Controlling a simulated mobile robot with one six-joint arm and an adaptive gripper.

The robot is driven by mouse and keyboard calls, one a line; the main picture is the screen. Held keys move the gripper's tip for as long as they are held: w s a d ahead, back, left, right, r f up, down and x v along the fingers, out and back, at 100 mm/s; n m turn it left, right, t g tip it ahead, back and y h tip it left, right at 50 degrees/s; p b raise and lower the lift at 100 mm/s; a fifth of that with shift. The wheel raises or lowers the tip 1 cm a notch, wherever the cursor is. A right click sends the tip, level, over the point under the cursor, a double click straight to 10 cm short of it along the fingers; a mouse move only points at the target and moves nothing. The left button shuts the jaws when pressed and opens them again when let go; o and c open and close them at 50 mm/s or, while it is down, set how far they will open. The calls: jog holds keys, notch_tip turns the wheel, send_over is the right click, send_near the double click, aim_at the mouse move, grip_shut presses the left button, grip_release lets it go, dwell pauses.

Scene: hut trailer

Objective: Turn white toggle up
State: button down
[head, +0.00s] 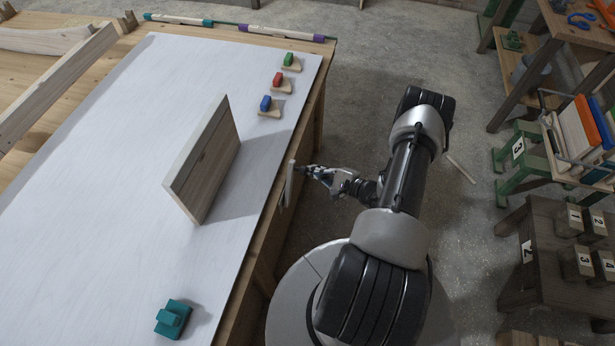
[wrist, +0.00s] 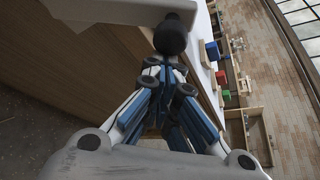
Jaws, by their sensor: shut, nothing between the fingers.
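A whitish bar that looks like the white toggle (head: 289,184) is on the side of the workbench, just below its right edge. In the wrist view the pale bar (wrist: 105,12) crosses the top, with a dark round knob (wrist: 173,36) at its right end. I cannot tell for sure which way the toggle points. My gripper (head: 303,169) is shut and empty, beside the toggle's far end. In the wrist view my gripper's fingertips (wrist: 172,68) are together just below the dark knob. I cannot tell whether they touch it.
The white-topped workbench (head: 110,200) holds a wooden board (head: 205,160), a teal block (head: 172,318) and small blue (head: 266,103), red (head: 278,79) and green (head: 289,59) pieces on wooden bases. Stools and racks stand at right. Grey floor lies open between.

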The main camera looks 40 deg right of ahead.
jog(key=s+a+r+n+t+p, duration=0.1)
jog(key=s+a+r+n+p, duration=0.1)
jog(key=a, duration=0.3)
jog(key=shift+s+r+n+t+h, duration=0.4)
jog(key=shift+s+r, duration=0.35)
jog(key=shift+s, duration=0.1)
jog(key=shift+a, duration=0.15)
jog(key=w+d+b, duration=0.1)
jog(key=d+b, duration=0.1)
jog(key=d, duration=0.2)
jog(key=f+p+v, duration=0.1)
jog(key=p+v, duration=0.1)
jog(key=v, duration=0.7)
jog(key=shift+s+f, duration=0.1)
jog(key=shift+s, duration=0.05)
